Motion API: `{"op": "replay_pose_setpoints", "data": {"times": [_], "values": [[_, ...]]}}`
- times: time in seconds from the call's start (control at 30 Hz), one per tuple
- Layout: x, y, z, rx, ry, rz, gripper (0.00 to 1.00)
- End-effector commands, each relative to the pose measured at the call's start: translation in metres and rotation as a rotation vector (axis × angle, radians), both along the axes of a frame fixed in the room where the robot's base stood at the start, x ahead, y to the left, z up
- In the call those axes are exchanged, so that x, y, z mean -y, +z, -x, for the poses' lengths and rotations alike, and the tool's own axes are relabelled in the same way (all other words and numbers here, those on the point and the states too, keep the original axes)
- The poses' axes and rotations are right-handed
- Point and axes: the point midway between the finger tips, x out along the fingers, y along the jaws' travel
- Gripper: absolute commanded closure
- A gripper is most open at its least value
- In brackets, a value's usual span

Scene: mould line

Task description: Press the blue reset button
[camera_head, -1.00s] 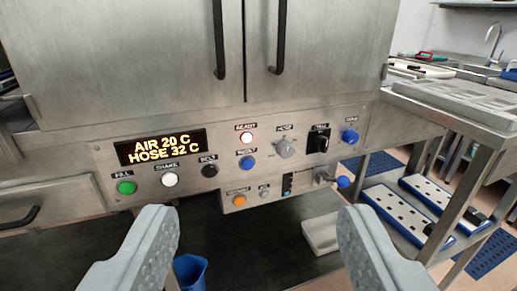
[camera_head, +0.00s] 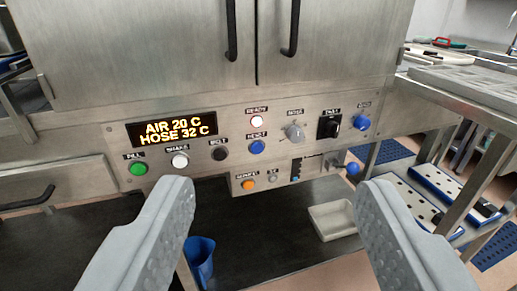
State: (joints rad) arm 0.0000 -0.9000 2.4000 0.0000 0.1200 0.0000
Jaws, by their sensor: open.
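The blue reset button (camera_head: 256,147) sits on the steel control panel (camera_head: 240,118), under a small dark label and below the white ready lamp (camera_head: 256,121). A black bolt button (camera_head: 220,153) is to its left and a grey hose knob (camera_head: 295,132) to its upper right. My gripper (camera_head: 277,200) is open and empty in the lower part of the view, its two fingers wide apart. The button shows between and above the fingertips, with a gap between them. Nothing hides the button.
The display (camera_head: 172,130) reads AIR 20 C, HOSE 32 C. A green fill button (camera_head: 138,169), white shake button (camera_head: 180,160) and orange button (camera_head: 249,185) are nearby. A blue knob (camera_head: 361,122) and blue-tipped lever (camera_head: 353,168) are at right. A blue cup (camera_head: 199,258) and pale tray (camera_head: 334,220) lie below.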

Motion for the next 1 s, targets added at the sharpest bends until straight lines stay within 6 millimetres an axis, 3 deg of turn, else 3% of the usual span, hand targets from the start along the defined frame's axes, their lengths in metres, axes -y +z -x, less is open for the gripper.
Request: {"op": "replay_pose_setpoints", "data": {"times": [0.03,0.3,1.0], "values": [[0.0000,0.0000,0.0000,0.000,0.000,0.000,0.48],[0.0000,0.0000,0.0000,0.000,0.000,0.000,1.00],[0.0000,0.0000,0.0000,0.000,0.000,0.000,1.00]]}}
